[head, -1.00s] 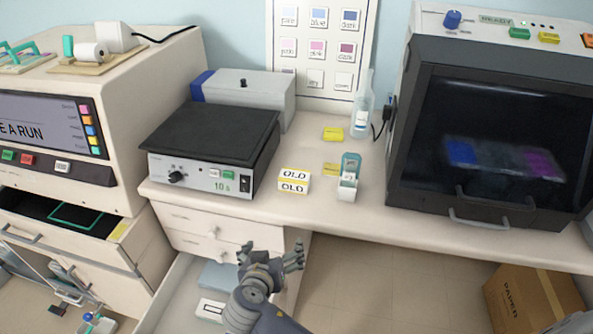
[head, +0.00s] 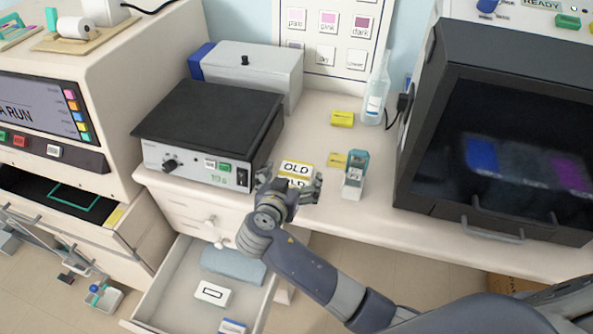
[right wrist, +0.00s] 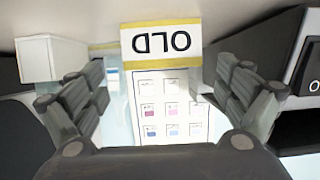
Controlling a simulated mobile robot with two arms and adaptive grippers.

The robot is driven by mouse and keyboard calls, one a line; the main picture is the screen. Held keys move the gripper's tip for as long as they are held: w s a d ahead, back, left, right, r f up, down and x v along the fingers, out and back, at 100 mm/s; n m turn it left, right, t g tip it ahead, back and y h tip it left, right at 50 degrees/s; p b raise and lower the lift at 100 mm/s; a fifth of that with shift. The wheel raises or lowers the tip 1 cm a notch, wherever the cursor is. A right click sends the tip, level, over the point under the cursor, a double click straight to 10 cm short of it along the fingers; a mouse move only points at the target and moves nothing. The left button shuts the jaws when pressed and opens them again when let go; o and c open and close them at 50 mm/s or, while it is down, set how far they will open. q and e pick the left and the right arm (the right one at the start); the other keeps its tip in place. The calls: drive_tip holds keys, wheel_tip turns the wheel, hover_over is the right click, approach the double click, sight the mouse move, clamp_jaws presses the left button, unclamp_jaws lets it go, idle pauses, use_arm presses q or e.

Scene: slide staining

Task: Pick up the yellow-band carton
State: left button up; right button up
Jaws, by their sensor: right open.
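The yellow-band carton (head: 296,169) is white with a yellow band and the word OLD. It stands on the counter near the front edge, right of the black-topped device. My right gripper (head: 289,184) is in front of it, and its fingers hide the carton's lower part in the head view. In the right wrist view the carton (right wrist: 161,42) appears upside down, ahead of and between the spread fingers (right wrist: 165,85). The right gripper is open and empty; I cannot tell whether it touches the carton. My left gripper is out of view.
A small teal-and-white dispenser (head: 354,176) stands close right of the carton. The black-topped device (head: 208,120) is close on the left. A yellow block (head: 342,118) and a clear bottle (head: 375,92) are behind. An open drawer (head: 187,286) with boxes lies below.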

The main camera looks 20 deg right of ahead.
sight(296, 168)
drive_tip(key=shift+w+d, duration=0.2)
drive_tip(key=shift+w, duration=0.1)
drive_tip(key=p+x, duration=0.2)
drive_tip(key=x, duration=0.2)
drive_tip(key=shift+w, duration=0.25)
drive_tip(key=shift+w+d+f, duration=0.1)
drive_tip(key=shift+w+f, duration=0.1)
drive_tip(key=shift+f, duration=0.05)
drive_tip(key=shift+c, duration=0.3)
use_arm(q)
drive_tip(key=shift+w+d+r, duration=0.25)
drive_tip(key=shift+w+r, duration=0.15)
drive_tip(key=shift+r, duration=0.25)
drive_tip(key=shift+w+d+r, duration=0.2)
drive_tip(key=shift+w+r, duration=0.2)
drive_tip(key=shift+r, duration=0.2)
use_arm(e)
drive_tip(key=shift+s, duration=0.1)
drive_tip(key=c, duration=1.1)
